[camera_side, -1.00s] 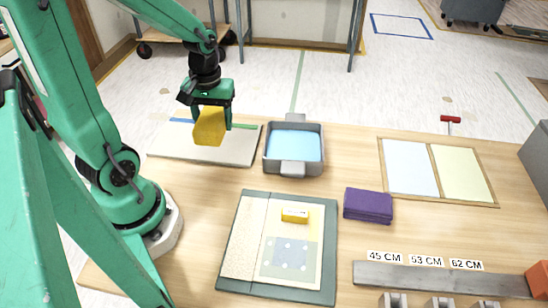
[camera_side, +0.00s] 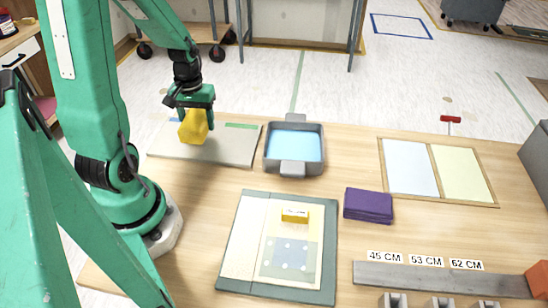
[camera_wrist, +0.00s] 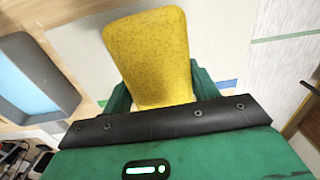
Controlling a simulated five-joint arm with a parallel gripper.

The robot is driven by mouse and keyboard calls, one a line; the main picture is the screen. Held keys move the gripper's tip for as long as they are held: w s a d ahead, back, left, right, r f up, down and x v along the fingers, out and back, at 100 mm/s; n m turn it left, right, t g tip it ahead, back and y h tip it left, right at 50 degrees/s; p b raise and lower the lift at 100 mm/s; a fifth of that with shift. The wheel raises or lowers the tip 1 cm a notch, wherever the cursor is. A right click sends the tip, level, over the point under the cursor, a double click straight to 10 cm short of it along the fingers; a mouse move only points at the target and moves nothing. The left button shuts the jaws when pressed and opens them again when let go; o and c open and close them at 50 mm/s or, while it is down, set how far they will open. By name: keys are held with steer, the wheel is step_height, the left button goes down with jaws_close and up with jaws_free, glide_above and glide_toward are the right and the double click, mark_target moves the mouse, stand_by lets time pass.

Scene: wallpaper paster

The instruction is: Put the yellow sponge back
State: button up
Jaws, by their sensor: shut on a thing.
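My gripper (camera_side: 194,112) is shut on the yellow sponge (camera_side: 193,127). In the side view the sponge is over the left part of a pale board (camera_side: 225,146) with a blue strip and a green strip along its far edge. I cannot tell whether the sponge touches the board. In the wrist view the sponge (camera_wrist: 150,55) stands out between the green fingers (camera_wrist: 158,92), with the pale board (camera_wrist: 75,42) behind it.
A grey tray with blue liquid (camera_side: 268,160) stands right of the board. A cutting mat (camera_side: 230,278) with sheets and a small yellow box (camera_side: 295,215) lies nearer. A purple folded cloth (camera_side: 368,205) and a two-part framed panel (camera_side: 437,172) lie further right.

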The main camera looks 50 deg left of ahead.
mark_target(197, 116)
steer(key=shift+f, duration=1.75)
steer(key=shift+f, duration=0.2)
steer(key=o, duration=1)
steer(key=shift+r, duration=0.1)
steer(key=shift+w+r, duration=0.1)
steer(key=shift+r, duration=3.7)
